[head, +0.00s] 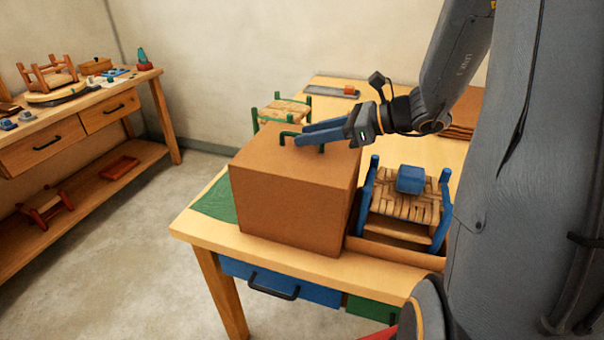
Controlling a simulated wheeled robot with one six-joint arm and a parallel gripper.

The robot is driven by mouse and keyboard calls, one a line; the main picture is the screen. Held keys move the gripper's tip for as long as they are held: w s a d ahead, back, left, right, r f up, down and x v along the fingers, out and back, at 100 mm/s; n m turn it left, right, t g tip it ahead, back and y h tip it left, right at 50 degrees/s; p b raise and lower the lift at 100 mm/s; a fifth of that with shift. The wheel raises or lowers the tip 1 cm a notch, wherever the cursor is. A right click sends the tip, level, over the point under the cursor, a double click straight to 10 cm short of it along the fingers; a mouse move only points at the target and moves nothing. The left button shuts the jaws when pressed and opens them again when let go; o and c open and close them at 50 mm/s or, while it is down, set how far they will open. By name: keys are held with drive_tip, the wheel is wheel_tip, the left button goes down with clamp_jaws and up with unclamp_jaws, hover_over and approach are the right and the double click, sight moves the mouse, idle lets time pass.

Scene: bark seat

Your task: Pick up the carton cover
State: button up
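The carton cover (290,200) is a large brown box shape standing on the near left part of the wooden table. A thin green handle (286,136) rises from its flat top. My gripper (301,135) comes in from the right, with two blue fingers pointing left across the handle. A gap shows between the fingers, so the gripper looks open. The fingers hide the middle of the handle, and I cannot tell whether they touch it. Whatever is under the cover is hidden.
A blue-framed stool (405,205) with a woven seat and a blue block (411,179) stands close right of the cover. A green-framed stool (286,108) is behind it. A workbench (75,120) stands at the left, with open floor between.

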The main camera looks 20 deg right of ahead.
drive_tip(key=shift+x, duration=1.4)
drive_tip(key=shift+c, duration=0.5)
clamp_jaws()
drive_tip(key=shift+r, duration=0.1)
